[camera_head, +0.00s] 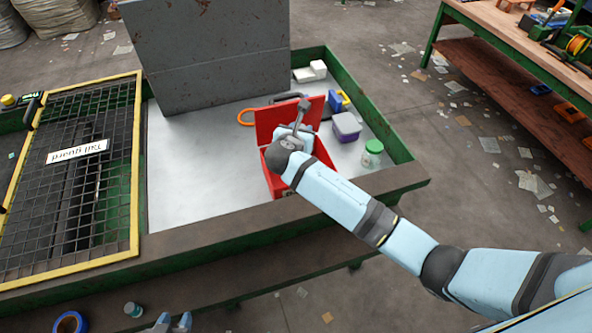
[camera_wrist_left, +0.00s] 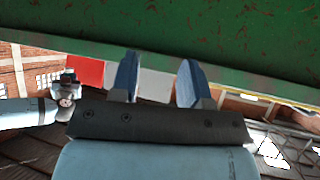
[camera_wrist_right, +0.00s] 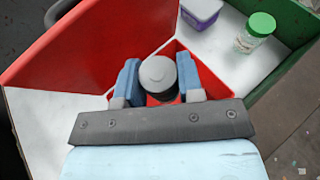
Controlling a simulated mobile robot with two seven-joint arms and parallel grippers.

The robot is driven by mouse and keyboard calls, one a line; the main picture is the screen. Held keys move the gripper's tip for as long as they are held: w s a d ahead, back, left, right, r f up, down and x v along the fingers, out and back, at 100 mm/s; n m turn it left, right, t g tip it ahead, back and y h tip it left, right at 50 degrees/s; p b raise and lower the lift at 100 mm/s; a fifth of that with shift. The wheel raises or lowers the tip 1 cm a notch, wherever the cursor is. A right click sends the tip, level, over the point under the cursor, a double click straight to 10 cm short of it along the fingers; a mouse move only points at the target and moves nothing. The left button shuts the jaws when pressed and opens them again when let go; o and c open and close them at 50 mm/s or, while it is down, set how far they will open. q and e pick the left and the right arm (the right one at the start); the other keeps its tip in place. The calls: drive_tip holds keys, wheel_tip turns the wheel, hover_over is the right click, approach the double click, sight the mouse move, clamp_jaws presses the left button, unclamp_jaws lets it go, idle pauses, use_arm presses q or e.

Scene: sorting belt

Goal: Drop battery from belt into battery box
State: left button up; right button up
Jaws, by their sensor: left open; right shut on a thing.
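A red box (camera_head: 281,187) with its lid (camera_head: 268,119) raised stands on the pale sorting surface in the head view; I take it for the battery box. My right gripper (camera_wrist_right: 158,62) is shut on a grey-and-black cylinder, the battery (camera_wrist_right: 158,74), seen end-on in the right wrist view. The battery is over or inside the box opening; its depth is hard to tell. In the head view my right wrist hides it. My left gripper (camera_head: 172,322) is open and empty at the bottom edge, in front of the table; its fingers also show in the left wrist view (camera_wrist_left: 158,66).
A purple tub (camera_head: 346,126) and a green-lidded jar (camera_head: 372,153) stand right of the box. A yellow-edged mesh tail guard (camera_head: 77,147) covers the belt at left. A grey housing (camera_head: 210,55) stands behind. The surface left of the box is clear.

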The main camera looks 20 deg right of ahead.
drive_tip(key=shift+d+f+b, duration=0.1)
drive_tip(key=shift+f+b, duration=0.35)
drive_tip(key=shift+f, duration=0.35)
wheel_tip(320, 180, down, 4)
drive_tip(key=b, duration=0.4)
drive_tip(key=shift+b, duration=0.35)
drive_tip(key=shift+f+b, duration=0.15)
drive_tip(key=shift+b, duration=0.25)
drive_tip(key=o, duration=1)
use_arm(q)
drive_tip(key=shift+m, duration=0.3)
drive_tip(key=f, duration=0.2)
drive_tip(key=d+f, duration=0.1)
drive_tip(key=f, duration=0.2)
drive_tip(key=shift+d, duration=0.1)
use_arm(e)
drive_tip(key=shift+o, duration=0.2)
